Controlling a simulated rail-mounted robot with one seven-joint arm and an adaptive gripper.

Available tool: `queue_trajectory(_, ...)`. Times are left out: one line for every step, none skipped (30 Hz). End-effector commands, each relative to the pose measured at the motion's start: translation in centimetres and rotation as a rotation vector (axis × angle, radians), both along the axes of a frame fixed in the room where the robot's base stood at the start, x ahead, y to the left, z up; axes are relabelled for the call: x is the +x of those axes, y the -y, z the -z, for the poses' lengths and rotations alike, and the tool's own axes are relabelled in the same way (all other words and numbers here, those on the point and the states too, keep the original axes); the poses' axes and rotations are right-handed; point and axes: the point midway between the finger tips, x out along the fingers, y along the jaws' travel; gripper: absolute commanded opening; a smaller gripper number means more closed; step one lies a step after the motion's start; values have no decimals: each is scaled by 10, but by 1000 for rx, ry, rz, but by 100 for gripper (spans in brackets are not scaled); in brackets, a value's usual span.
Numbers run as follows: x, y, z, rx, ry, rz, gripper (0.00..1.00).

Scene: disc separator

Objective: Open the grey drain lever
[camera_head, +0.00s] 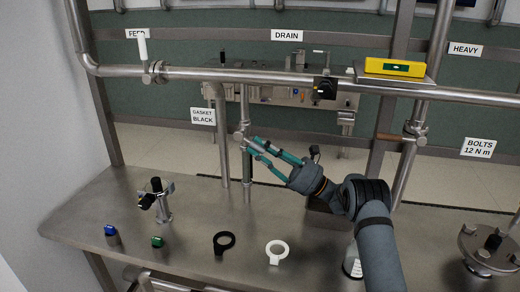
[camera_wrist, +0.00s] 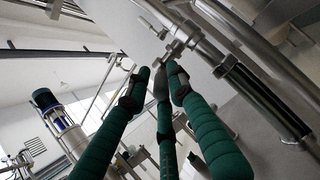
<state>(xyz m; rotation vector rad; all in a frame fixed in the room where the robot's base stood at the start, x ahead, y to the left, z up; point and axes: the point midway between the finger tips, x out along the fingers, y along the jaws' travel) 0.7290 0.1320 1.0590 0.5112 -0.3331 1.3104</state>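A grey metal valve fitting (camera_head: 241,135) sits on a vertical pipe left of centre in the head view, below and left of the DRAIN label (camera_head: 287,35). I cannot clearly separate a grey lever from this fitting. My gripper (camera_head: 255,147) has teal fingers that point left at the fitting, with their tips close beside it. In the wrist view a grey metal fitting (camera_wrist: 176,45) shows just beyond the fingertips (camera_wrist: 158,82). The fingers look apart, with nothing visible between them. I cannot tell whether any tip touches the fitting.
A white-handled FEED valve (camera_head: 143,50) stands at the left. Below, the steel table (camera_head: 190,240) holds a black ring (camera_head: 224,241), a white ring (camera_head: 276,251) and small parts.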

Motion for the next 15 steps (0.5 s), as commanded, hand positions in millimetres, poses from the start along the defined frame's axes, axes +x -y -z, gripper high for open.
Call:
queue_trajectory(0,0,0,0,1,1,25)
queue_trajectory(0,0,0,-1,0,0,27)
queue_trajectory(0,0,0,-2,0,0,30)
queue_trajectory(0,0,1,-2,0,0,31)
queue_trajectory(0,0,1,-3,0,-1,33)
queue_trajectory(0,-1,1,-3,-1,-2,34)
queue_trajectory(0,-1,1,-4,-1,-2,34)
queue_trajectory(0,-1,1,-4,-1,-2,34)
queue_trajectory(0,-1,1,-4,-1,-2,34)
queue_trajectory(0,-1,2,-5,-1,-2,34)
queue_trajectory(-1,-1,2,-5,-1,-2,34)
queue_trajectory(-1,-1,2,-5,-1,-3,34)
queue_trajectory(-1,-1,2,-5,-1,-3,34)
queue_trajectory(-1,-1,1,-5,-1,-3,34)
queue_trajectory(-1,-2,-1,-5,-1,-3,34)
